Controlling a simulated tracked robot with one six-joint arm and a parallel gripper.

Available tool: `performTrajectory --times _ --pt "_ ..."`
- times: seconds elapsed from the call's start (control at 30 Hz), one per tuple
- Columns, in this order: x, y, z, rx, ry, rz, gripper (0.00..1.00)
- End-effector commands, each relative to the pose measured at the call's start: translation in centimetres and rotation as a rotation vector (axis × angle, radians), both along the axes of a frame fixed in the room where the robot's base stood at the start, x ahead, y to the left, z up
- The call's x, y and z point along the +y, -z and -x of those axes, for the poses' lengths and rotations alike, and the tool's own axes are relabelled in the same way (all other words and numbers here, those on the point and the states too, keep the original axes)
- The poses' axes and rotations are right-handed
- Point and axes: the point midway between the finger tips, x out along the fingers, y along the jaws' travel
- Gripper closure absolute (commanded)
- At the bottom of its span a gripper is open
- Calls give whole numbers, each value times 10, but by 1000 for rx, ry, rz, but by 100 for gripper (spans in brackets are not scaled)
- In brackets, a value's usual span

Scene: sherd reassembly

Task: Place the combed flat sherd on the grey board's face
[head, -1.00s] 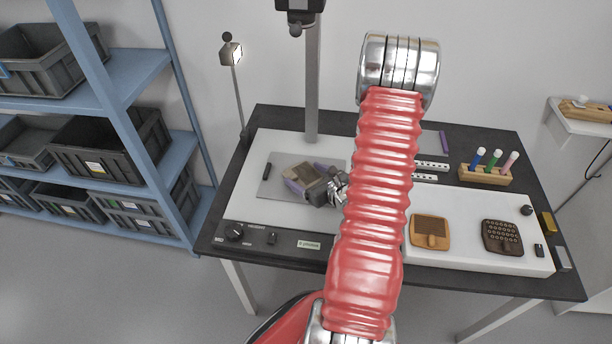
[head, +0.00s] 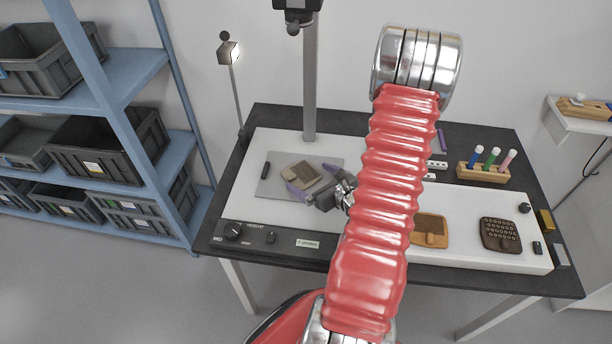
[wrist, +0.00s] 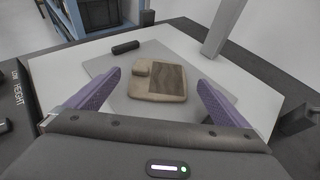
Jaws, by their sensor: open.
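The combed flat sherd (head: 300,173) is pale tan with a darker brown combed patch and a raised block at one corner. It lies flat on the grey board (head: 270,187), and it also shows in the wrist view (wrist: 143,88). My gripper (head: 311,181) is open, with purple fingers. In the wrist view the fingers (wrist: 158,77) stand wide on either side of the sherd's near part, with clear gaps and nothing held. The grey board (wrist: 206,90) is visible around the sherd.
A black stick (head: 265,171) lies on the board's left part. An orange-tan sherd (head: 430,231) and a dark ring-stamped sherd (head: 500,235) lie on the white surface at right. A wooden rack (head: 483,173) holds coloured tubes. A grey post (head: 310,90) rises behind the board.

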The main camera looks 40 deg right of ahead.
Motion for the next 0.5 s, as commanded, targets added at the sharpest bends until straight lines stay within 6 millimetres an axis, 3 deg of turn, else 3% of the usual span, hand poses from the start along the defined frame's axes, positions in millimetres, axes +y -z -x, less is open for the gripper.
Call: performTrajectory --times 0.5 --pt "7 -27 63 -1 2 0 1"
